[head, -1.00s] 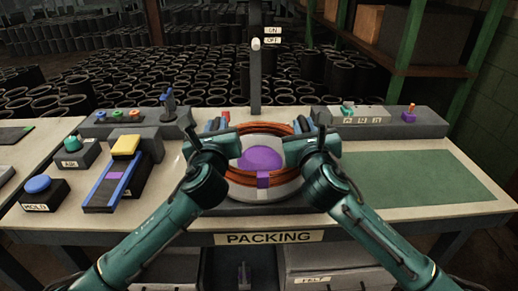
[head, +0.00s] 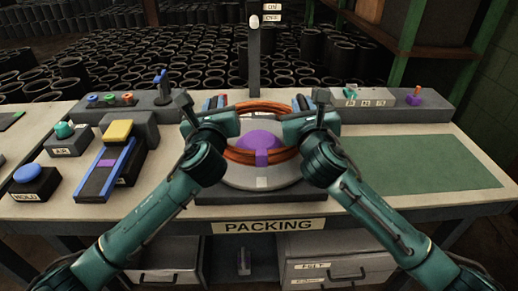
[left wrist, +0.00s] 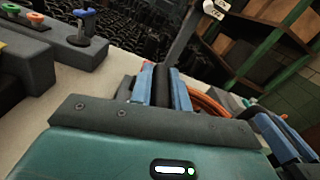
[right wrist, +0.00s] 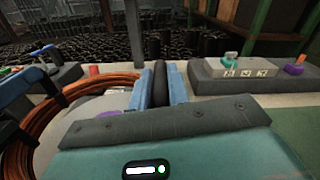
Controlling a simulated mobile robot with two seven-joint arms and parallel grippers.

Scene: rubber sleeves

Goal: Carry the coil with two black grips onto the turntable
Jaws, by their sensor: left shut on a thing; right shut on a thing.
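The copper-orange coil (head: 284,153) is a ring held level between my two grippers, over the pale round turntable (head: 262,181). A purple dome (head: 260,140) shows through the ring, with a purple tab at its front. I cannot tell whether the coil touches the turntable. My left gripper (head: 214,103) is shut on one black grip (left wrist: 166,88), which shows between its blue fingers in the left wrist view. My right gripper (head: 303,103) is shut on the other black grip (right wrist: 160,82). The coil (right wrist: 30,140) also shows left of it in the right wrist view.
A grey post with an on/off switch (head: 254,21) stands behind the turntable. Boxes with buttons and a blue-railed unit (head: 104,170) stand at left. A control strip (head: 372,105) lies at back right. A green mat (head: 415,163) lies clear at right.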

